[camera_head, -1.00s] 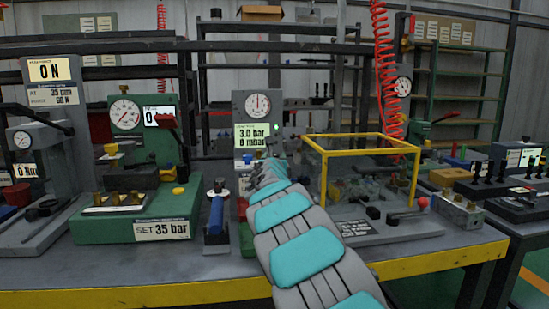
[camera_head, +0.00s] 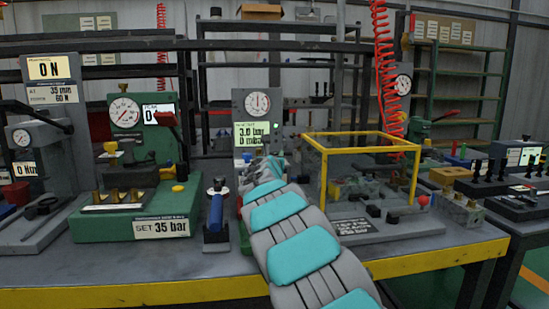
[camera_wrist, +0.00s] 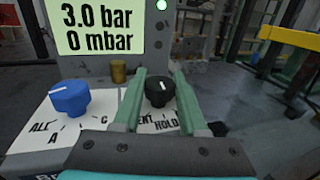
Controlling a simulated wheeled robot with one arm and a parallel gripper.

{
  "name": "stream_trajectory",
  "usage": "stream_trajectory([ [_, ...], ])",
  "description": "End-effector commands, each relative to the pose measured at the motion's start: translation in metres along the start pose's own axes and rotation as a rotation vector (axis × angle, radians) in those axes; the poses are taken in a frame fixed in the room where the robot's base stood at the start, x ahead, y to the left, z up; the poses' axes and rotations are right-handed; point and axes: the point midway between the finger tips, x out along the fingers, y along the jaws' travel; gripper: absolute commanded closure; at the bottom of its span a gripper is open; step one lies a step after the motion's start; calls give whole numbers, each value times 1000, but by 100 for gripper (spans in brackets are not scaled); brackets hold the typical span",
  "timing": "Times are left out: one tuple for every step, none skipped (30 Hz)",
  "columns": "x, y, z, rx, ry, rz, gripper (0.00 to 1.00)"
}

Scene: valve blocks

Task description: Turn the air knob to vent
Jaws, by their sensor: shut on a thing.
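A black knob (camera_wrist: 160,93) with a white pointer line stands on the white label plate (camera_wrist: 105,122) in the wrist view. Its line tilts towards the upper left. The plate reads "HOLD" and a partly covered "ENT" by this knob. My gripper (camera_wrist: 160,76) has one finger on each side of the knob and is shut on it. In the head view my gripper (camera_head: 270,168) is at the panel's foot, and my arm hides the knob. A blue knob (camera_wrist: 70,98) stands to the left. The display (camera_wrist: 98,27) reads 3.0 bar and 0 mbar.
A yellow-framed clear box (camera_head: 322,170) stands right of my arm. A blue-handled tool (camera_head: 215,212) and a green gauge block (camera_head: 130,225) stand to the left. A small brass fitting (camera_wrist: 118,70) is behind the knobs. A round gauge (camera_head: 257,103) tops the panel.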

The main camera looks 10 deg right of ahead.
Motion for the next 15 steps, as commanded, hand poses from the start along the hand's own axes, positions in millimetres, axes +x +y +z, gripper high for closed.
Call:
stream_trajectory([
  [-1,3,5,4,-8,-14,100],
  [-2,3,5,4,-7,-26,100],
  [-2,3,4,3,-5,-43,100],
  [-2,3,4,3,-2,-55,100],
  [-2,4,3,2,1,-69,100],
  [-2,4,4,1,3,-95,100],
  [-1,3,4,0,5,-113,100],
  [-1,4,3,1,7,-127,100],
  [-1,3,2,-2,8,-148,100],
  [-1,2,2,-2,10,-162,100],
  [-1,2,1,-3,11,-172,100],
  [-1,2,0,-4,12,-183,100],
  [-2,2,0,-3,14,-189,100],
  [-2,1,-1,-3,15,-195,100],
  [-2,1,-1,-4,15,-200,100],
])
